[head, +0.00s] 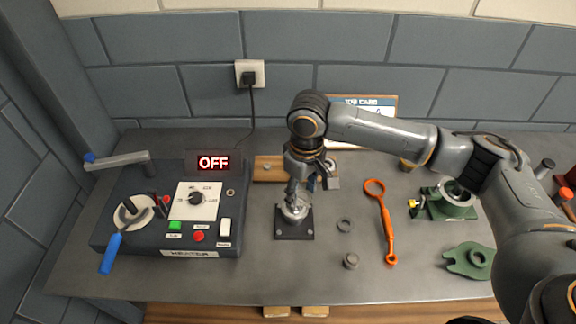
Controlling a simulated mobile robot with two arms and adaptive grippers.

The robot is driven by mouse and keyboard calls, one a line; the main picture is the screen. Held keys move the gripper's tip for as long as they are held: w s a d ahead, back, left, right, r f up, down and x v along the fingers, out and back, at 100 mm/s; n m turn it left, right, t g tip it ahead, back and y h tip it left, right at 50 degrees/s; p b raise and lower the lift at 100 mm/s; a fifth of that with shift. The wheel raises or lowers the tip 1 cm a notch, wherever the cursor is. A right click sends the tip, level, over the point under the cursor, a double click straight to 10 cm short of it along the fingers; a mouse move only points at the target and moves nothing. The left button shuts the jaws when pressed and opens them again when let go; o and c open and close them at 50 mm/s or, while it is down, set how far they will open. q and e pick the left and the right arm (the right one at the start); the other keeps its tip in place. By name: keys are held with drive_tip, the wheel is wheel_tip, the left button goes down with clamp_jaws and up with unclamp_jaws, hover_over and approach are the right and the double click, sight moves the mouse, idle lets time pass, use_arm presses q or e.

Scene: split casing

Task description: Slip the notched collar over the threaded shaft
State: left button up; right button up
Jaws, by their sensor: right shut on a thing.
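A square dark base plate (294,232) lies on the bench, with a short silvery post on it, apparently the threaded shaft. My right gripper (296,192) points down right over this post and is shut on a small silvery piece (295,209), apparently the notched collar. The fingers hide part of it, so its notch and the shaft's thread cannot be made out. I cannot tell whether the collar is around the shaft or just above it. My left gripper is not in view.
A heater box (165,215) with an OFF display stands left. Two small grey rings or nuts (344,226) (351,261), an orange wrench (386,225) and green casing parts (470,261) (447,205) lie to the right. The bench front is mostly clear.

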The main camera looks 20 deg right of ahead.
drive_tip(key=w+n+p, duration=0.1)
drive_tip(key=w+n, duration=0.1)
drive_tip(key=w, duration=0.1)
drive_tip(key=shift+a+n+p, duration=0.1)
drive_tip(key=shift+n+p, duration=0.2)
drive_tip(key=shift+p, duration=0.05)
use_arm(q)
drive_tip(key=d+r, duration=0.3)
use_arm(e)
drive_tip(key=shift+w+f, duration=0.15)
wheel_tip(320, 180, down, 4)
drive_tip(key=b, duration=0.5)
drive_tip(key=shift+f, duration=0.2)
drive_tip(key=shift+f+b, duration=0.55)
drive_tip(key=shift+b, duration=0.25)
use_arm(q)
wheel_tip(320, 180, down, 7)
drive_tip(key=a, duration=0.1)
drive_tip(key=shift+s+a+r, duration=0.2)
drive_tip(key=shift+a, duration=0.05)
use_arm(e)
drive_tip(key=shift+a, duration=0.1)
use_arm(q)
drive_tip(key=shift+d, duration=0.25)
use_arm(e)
drive_tip(key=shift+r, duration=0.1)
drive_tip(key=shift+f, duration=0.2)
